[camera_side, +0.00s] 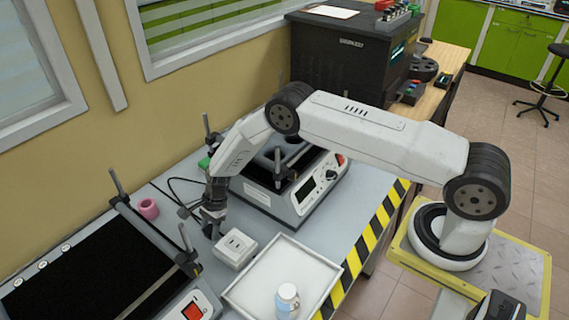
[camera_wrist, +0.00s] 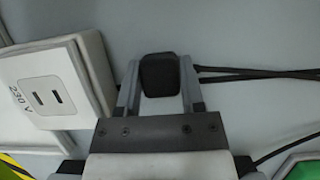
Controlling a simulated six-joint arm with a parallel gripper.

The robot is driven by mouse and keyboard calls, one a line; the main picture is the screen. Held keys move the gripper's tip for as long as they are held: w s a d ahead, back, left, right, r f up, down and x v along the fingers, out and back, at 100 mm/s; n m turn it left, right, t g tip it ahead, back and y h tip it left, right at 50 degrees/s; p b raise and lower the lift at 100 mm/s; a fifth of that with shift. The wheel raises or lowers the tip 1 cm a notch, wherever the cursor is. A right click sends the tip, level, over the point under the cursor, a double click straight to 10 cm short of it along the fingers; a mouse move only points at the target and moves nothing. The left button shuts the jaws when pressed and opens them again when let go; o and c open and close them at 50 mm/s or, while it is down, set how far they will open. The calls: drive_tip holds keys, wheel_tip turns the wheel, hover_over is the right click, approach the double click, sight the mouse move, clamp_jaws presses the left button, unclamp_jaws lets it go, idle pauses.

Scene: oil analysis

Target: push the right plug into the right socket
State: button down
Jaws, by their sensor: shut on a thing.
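My gripper (camera_wrist: 160,85) is shut on a black plug (camera_wrist: 160,72) in the wrist view, with the plug between its two fingers. A black cable (camera_wrist: 260,75) runs from the plug to the right. A white socket box (camera_wrist: 95,70) marked 230 V, with two slots, is to the left of the plug and apart from it. In the side view my gripper (camera_side: 213,225) is low over the table, just behind and left of the white socket box (camera_side: 235,247). The plug cannot be made out clearly there. Only one socket face is visible.
A white tray (camera_side: 240,301) holding a small jar (camera_side: 287,301) stands in front of the socket box. A device with a dial (camera_side: 308,195) is behind, and a black-topped device (camera_side: 80,275) is at left. A pink ring (camera_side: 148,209) and loose cables lie between them.

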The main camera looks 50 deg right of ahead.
drive_tip(key=shift+r, duration=5)
drive_tip(key=shift+s, duration=0.1)
drive_tip(key=r, duration=0.1)
hover_over(232, 247)
drive_tip(key=d, duration=0.1)
drive_tip(key=shift+r, duration=0.2)
drive_tip(key=shift+f, duration=0.2)
drive_tip(key=shift+d+f, duration=0.1)
drive_tip(key=shift+f, duration=2.6)
drive_tip(key=shift+f, duration=0.6)
drive_tip(key=shift+c, duration=0.7)
unclamp_jaws()
